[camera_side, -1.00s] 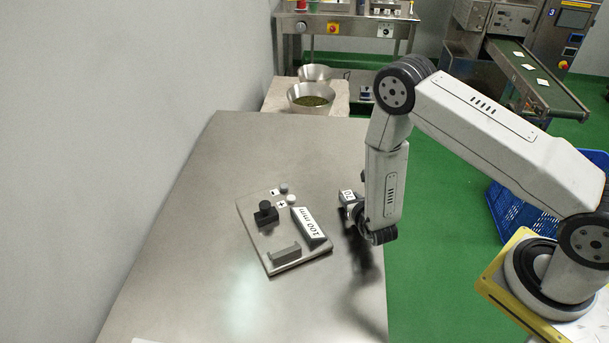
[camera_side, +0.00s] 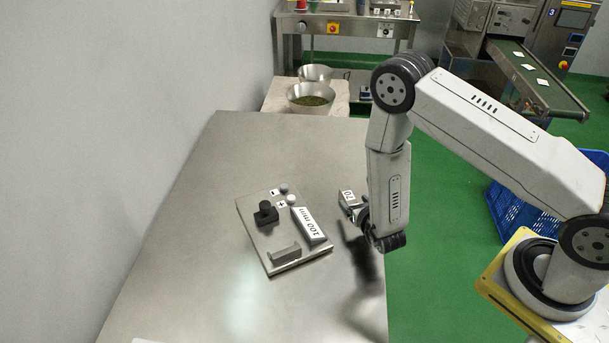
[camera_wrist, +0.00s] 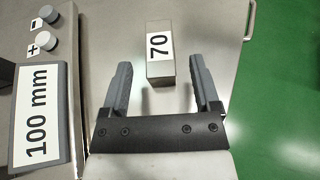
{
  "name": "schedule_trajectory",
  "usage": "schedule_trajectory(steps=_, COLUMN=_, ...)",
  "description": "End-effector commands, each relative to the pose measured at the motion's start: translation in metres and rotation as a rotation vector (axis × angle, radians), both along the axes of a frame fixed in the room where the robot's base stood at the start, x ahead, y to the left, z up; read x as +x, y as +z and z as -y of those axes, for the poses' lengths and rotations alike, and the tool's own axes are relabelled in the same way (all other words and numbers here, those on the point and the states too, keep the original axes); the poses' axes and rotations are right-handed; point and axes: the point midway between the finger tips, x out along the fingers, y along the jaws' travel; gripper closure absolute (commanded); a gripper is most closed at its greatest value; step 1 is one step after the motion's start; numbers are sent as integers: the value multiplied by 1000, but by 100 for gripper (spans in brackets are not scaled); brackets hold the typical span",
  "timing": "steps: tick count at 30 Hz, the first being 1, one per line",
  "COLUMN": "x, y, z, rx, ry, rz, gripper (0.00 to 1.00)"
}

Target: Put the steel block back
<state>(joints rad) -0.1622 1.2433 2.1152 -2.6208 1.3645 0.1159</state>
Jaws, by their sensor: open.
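A steel block labelled "70" (camera_wrist: 160,54) stands on the steel table in the wrist view, at the far end of the gap between my fingers. Its labelled top also shows in the side view (camera_side: 347,196), with part of it hidden by my gripper. My gripper (camera_wrist: 163,78) is open, with one finger on each side of the gap and clear space beside the block. In the side view my gripper (camera_side: 357,212) is low over the table's right part. A grey plate (camera_side: 250,228) lies to the left, bearing a block labelled "100 mm" (camera_side: 309,226).
The plate also bears a black knob fixture (camera_side: 265,213), a grey bracket (camera_side: 285,254) and two round buttons (camera_side: 287,193) marked minus and plus. The table's right edge is close to my gripper. A blue crate (camera_side: 515,215) is beyond it. The table's left part is free.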

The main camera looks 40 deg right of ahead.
Motion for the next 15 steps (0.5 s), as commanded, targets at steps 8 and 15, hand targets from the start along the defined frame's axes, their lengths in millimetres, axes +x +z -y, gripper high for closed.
schedule_trajectory(steps=8, x=-38, y=17, z=-18, rx=0, ry=5, rz=-1, gripper=21)
schedule_trajectory(steps=15, x=-64, y=28, z=-28, rx=0, ry=4, rz=-1, gripper=21)
